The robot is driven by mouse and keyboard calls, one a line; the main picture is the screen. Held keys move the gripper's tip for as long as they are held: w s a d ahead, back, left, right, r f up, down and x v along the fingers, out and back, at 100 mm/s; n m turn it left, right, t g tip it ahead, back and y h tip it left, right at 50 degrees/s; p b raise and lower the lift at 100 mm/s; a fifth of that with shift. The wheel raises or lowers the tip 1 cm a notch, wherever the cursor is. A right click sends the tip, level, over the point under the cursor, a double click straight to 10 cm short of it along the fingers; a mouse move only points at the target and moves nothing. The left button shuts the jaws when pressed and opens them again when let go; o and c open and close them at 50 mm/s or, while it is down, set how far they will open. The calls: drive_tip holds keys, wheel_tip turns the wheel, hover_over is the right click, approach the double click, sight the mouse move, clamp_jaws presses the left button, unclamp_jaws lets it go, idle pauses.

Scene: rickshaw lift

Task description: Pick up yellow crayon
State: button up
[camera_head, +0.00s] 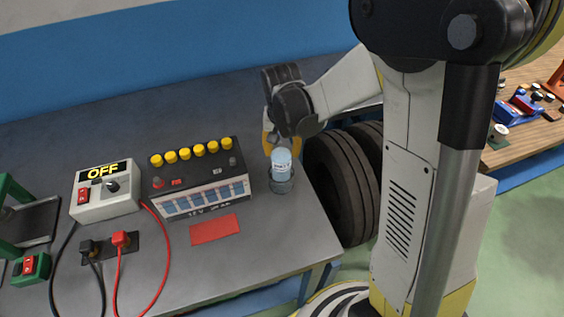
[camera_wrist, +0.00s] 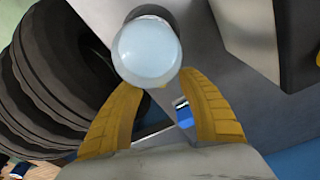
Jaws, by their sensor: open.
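I cannot make out a yellow crayon in either view. My gripper (camera_head: 270,140) is over the right part of the grey workbench, just behind and above a clear container with a pale blue top (camera_head: 282,162). In the wrist view, the yellow fingers of my gripper (camera_wrist: 157,80) are spread apart. The round pale top of the container (camera_wrist: 146,52) shows at and just beyond the fingertips. I cannot tell whether the fingers touch it. The lower part of the container is mostly hidden in the wrist view.
A battery with several yellow caps (camera_head: 199,188) stands left of the container, with a red card (camera_head: 215,229) in front. A switch box marked OFF (camera_head: 104,190) and cables are further left. Dark tyres (camera_head: 342,188) stand beside the workbench's right edge (camera_head: 322,225).

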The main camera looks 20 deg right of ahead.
drive_tip(key=f+b, duration=0.1)
drive_tip(key=f, duration=0.1)
drive_tip(key=f+b, duration=0.1)
drive_tip(key=f, duration=0.1)
drive_tip(key=shift+w+f, duration=0.2)
drive_tip(key=shift+f, duration=0.15)
drive_tip(key=shift+r, duration=0.1)
clamp_jaws()
